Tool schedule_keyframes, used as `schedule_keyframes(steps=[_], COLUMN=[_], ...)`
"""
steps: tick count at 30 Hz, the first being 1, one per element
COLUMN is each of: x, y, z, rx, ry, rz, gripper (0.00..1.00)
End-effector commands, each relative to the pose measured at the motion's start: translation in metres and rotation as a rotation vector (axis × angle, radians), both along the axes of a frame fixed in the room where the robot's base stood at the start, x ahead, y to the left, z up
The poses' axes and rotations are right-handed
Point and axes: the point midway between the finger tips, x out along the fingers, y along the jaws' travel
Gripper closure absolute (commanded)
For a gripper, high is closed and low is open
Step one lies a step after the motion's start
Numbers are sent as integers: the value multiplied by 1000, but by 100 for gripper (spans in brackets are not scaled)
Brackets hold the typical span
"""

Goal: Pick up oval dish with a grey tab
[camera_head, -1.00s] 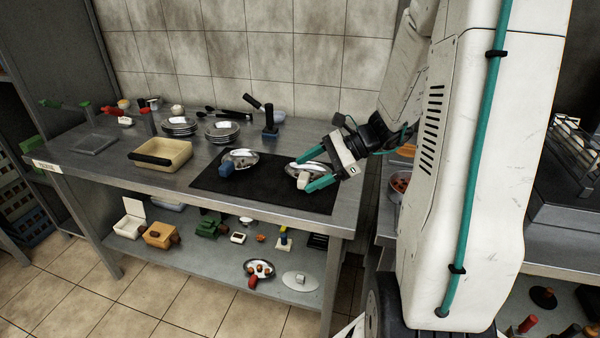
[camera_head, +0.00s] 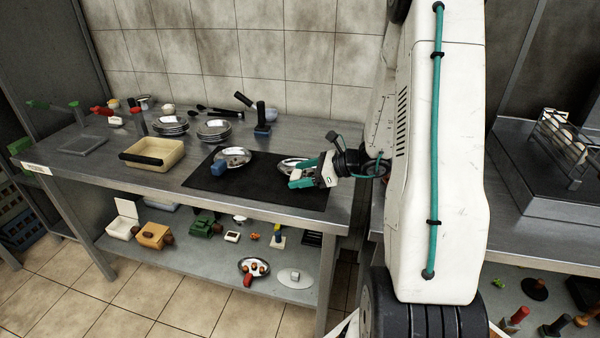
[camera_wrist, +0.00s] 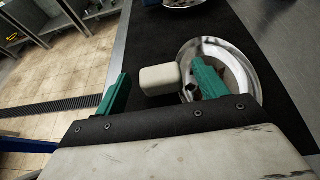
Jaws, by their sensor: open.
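A shiny metal oval dish (camera_head: 287,163) lies near the right end of the black mat. In the wrist view the dish (camera_wrist: 236,55) has a pale grey block-like tab (camera_wrist: 160,80) on its side and some small dark bits inside. My gripper (camera_head: 303,172) is open and low at the dish's right side, hiding part of it in the head view. In the wrist view the tab lies between the two green fingers of my gripper (camera_wrist: 160,88). The right finger overlaps the dish and looks close to the tab; there is a gap on the left. I cannot tell whether they touch.
A second metal dish (camera_head: 236,155) with a blue tab (camera_head: 218,168) lies left on the black mat (camera_head: 255,190). A cream tray (camera_head: 130,157) and plate stacks (camera_head: 214,127) stand further left. A white oval plate (camera_head: 288,282) lies on the lower shelf.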

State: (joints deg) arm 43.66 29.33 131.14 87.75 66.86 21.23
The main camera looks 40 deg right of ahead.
Motion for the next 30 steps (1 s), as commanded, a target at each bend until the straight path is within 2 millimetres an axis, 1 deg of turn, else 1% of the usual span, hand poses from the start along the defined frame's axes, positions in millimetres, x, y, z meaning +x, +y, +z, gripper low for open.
schedule_keyframes(steps=[7, 8, 9, 11, 12, 13, 14, 23, 26, 30], x=[2, 2, 2, 2, 1, 1, 1, 2, 2, 2], y=[1, 1, 1, 1, 1, 1, 1, 1, 1, 1], z=[-1, -1, -1, -1, -1, -1, -1, 1, 5, 18], rx=[-1, -1, -1, -1, -1, -1, -1, -1, -1, -3], ry=[0, -1, -1, -1, -1, -1, -1, -1, -1, -4], rz=[0, 0, 0, 0, 0, 0, 0, -1, -1, 0], gripper=[28, 34, 45, 62, 73, 81, 86, 86, 86, 86])
